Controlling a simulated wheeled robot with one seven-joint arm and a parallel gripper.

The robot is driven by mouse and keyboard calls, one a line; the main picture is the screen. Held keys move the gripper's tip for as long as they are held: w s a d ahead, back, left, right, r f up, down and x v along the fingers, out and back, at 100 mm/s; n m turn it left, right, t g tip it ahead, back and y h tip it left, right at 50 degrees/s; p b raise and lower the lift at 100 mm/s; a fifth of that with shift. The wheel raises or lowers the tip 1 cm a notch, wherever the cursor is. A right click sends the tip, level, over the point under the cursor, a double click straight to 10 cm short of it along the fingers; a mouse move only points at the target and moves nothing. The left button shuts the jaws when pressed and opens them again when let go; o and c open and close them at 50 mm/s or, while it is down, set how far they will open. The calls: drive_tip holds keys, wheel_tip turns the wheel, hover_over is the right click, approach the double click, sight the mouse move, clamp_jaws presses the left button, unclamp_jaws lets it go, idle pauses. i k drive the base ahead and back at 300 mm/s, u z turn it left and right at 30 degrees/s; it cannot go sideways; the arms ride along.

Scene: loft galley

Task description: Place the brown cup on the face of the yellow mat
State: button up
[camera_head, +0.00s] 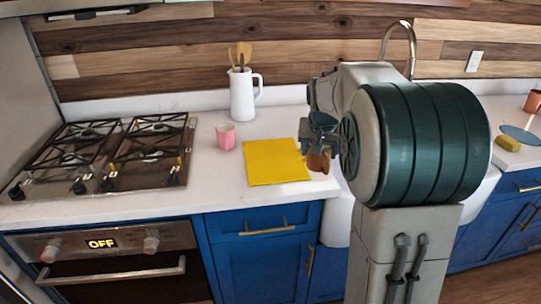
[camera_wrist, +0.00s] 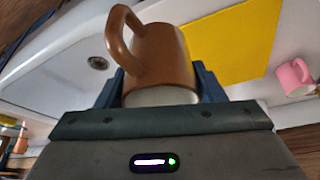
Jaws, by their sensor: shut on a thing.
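The brown cup (camera_wrist: 165,58) is between the fingers of my gripper (camera_wrist: 162,88) in the wrist view, its handle toward the upper left. In the head view the cup (camera_head: 319,161) shows just right of the yellow mat, partly hidden by my gripper (camera_head: 318,140). My gripper is shut on the cup. The yellow mat (camera_head: 275,162) lies flat and bare on the white counter; it also shows beyond the cup in the wrist view (camera_wrist: 235,40). I cannot tell exactly how high the cup is above the counter.
A pink cup (camera_head: 226,136) stands left of the mat. A white pitcher (camera_head: 242,95) with wooden utensils stands behind. A gas stove (camera_head: 105,155) is at the left. The sink (camera_head: 338,215) is right of the mat. A yellow sponge (camera_head: 507,144) lies far right.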

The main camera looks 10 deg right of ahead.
sight(275, 161)
drive_tip(key=i, duration=0.85)
